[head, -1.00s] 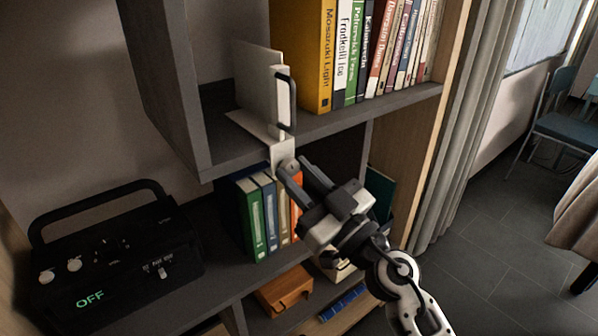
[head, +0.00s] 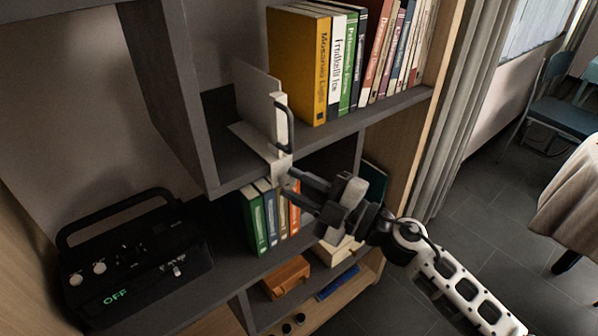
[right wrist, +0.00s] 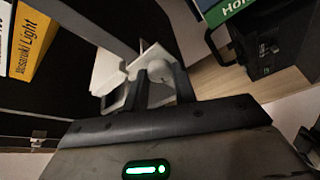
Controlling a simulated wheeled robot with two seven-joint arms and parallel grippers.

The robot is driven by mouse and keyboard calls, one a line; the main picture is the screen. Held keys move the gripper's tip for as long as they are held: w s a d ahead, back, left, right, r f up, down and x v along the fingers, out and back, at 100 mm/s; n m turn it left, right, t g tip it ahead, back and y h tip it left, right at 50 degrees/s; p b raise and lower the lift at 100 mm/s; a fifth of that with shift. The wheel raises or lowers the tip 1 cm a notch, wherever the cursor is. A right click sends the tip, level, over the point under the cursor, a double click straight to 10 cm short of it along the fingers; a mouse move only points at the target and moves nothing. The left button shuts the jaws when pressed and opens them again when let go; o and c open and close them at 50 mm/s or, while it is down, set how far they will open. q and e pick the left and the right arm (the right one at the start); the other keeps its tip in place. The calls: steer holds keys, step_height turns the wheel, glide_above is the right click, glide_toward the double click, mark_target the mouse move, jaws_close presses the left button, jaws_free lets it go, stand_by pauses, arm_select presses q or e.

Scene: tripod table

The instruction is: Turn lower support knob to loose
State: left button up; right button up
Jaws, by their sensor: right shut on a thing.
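A pale metal bookend support (head: 282,125) with a dark handle stands at the edge of the middle shelf, and its lower plate (head: 279,168) hangs over the shelf's front edge. My right gripper (head: 287,180) has its fingertips at the bottom of this plate. My left gripper is out of view.
Upright books (head: 345,60) fill the shelf right of the support. More books (head: 264,215) stand below, close to my gripper. A black radio-like box (head: 135,255) marked OFF is at the left. An orange box (head: 287,277) lies lower down. Open floor is at the right.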

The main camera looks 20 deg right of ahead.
steer(key=n+p, duration=0.2)
steer(key=n+g+p, duration=0.1)
steer(key=shift+r+n+h+p, duration=0.3)
steer(key=shift+n+p, duration=0.05)
steer(key=shift+n, duration=0.05)
steer(key=shift+n+g+p, duration=0.4)
steer(key=shift+n+p, duration=0.05)
steer(key=shift+n, duration=0.25)
steer(key=shift+f+n+h, duration=0.1)
steer(key=shift+n+h, duration=0.3)
steer(key=shift+n, duration=0.1)
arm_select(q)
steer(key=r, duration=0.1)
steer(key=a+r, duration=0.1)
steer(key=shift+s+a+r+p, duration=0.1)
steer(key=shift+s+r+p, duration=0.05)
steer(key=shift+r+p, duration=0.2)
arm_select(e)
steer(key=shift+n, duration=0.5)
steer(key=shift+h, duration=0.3)
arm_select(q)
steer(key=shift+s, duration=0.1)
arm_select(e)
steer(key=o, duration=1)
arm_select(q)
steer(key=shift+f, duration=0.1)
